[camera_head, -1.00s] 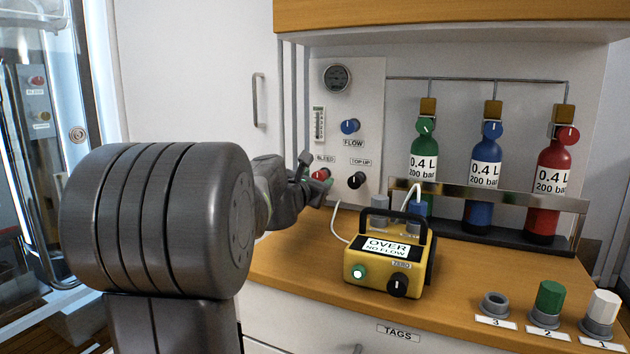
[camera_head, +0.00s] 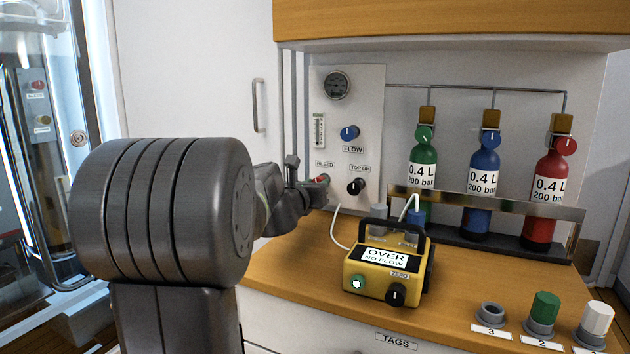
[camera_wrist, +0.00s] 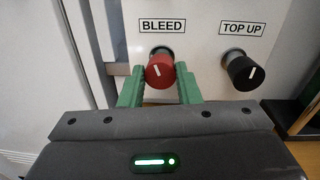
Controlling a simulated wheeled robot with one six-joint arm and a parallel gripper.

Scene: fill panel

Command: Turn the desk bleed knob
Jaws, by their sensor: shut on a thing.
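The red BLEED knob (camera_wrist: 160,70) sits on the white panel under its BLEED label in the wrist view. Its white pointer line is tilted slightly from upright. My gripper (camera_wrist: 160,84) has its two green fingers on either side of the knob and is shut on it. In the head view the red knob (camera_head: 321,181) shows only in part, with my gripper (camera_head: 318,188) in front of it at the panel's lower left.
The black TOP UP knob (camera_wrist: 243,73) is close to the right of the gripper. The blue FLOW knob (camera_head: 349,132) and a gauge (camera_head: 337,85) are above. A yellow meter (camera_head: 386,272) reading OVER NO FLOW stands on the wooden counter (camera_head: 290,262), with bottles (camera_head: 482,180) behind.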

